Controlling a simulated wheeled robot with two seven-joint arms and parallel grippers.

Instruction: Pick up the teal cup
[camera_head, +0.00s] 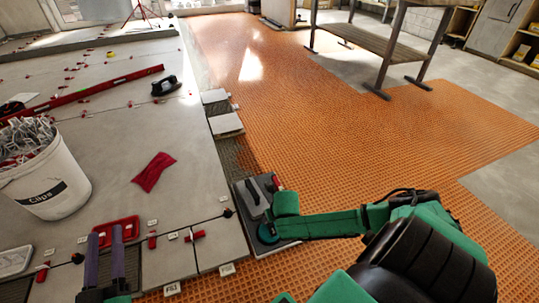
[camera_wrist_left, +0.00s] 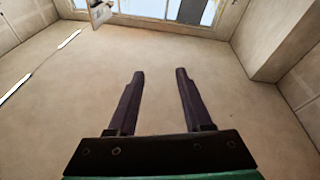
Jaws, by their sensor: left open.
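A small round teal piece (camera_head: 268,233) shows at the near left edge of a grey tile, beside a green arm link of mine; I cannot tell whether it is the teal cup. No other teal cup stands out. My left gripper (camera_head: 106,262) is at the lower left, its two purple fingers apart with nothing between them. It is left of the teal piece, in front of a red tray (camera_head: 120,227). In the left wrist view the open fingers (camera_wrist_left: 160,85) are empty. My right gripper's fingers do not show.
A red cloth (camera_head: 153,171), a long red level (camera_head: 95,90) and a black tool (camera_head: 166,86) lie on the grey tiles. Orange matting (camera_head: 330,120) spreads right, mostly clear. A workbench (camera_head: 375,50) stands behind.

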